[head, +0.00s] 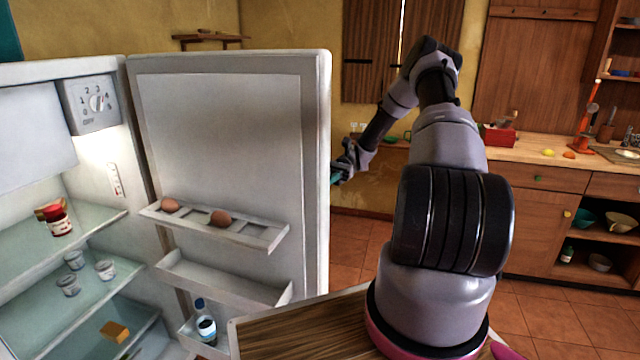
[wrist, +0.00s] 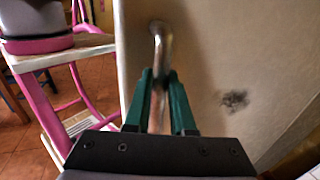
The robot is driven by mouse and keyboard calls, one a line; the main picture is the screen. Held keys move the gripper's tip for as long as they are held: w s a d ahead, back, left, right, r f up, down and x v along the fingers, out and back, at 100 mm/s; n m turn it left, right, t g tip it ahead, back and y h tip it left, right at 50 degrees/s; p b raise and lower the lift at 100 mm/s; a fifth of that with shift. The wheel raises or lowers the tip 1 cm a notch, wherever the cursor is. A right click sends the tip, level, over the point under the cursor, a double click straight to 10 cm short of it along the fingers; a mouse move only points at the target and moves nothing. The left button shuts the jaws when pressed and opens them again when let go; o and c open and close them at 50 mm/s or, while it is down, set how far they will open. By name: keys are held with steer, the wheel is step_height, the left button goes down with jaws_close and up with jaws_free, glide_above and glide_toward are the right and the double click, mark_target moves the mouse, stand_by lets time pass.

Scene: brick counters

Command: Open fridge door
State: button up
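The white fridge door (head: 235,130) stands wide open in the head view, its inner side with shelves facing me. The fridge interior (head: 80,240) is exposed on the left. My gripper (head: 340,176) is beyond the door's free edge, on its outer side, partly hidden by that edge. In the wrist view, my gripper's green fingers (wrist: 161,98) are on either side of the metal door handle (wrist: 158,45) and close in on it. The door's outer face (wrist: 215,60) lies behind the handle, with a dark smudge on it.
Eggs (head: 221,218) and a bottle (head: 205,322) sit on the door shelves. Jars stand on the fridge shelves. A wooden counter (head: 540,152) with a sink is at the right. Tiled floor (head: 560,315) is clear between the counter and my arm.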

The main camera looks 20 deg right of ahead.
steer(key=shift+o, duration=0.6)
steer(key=shift+a, duration=0.1)
steer(key=v, duration=1.1)
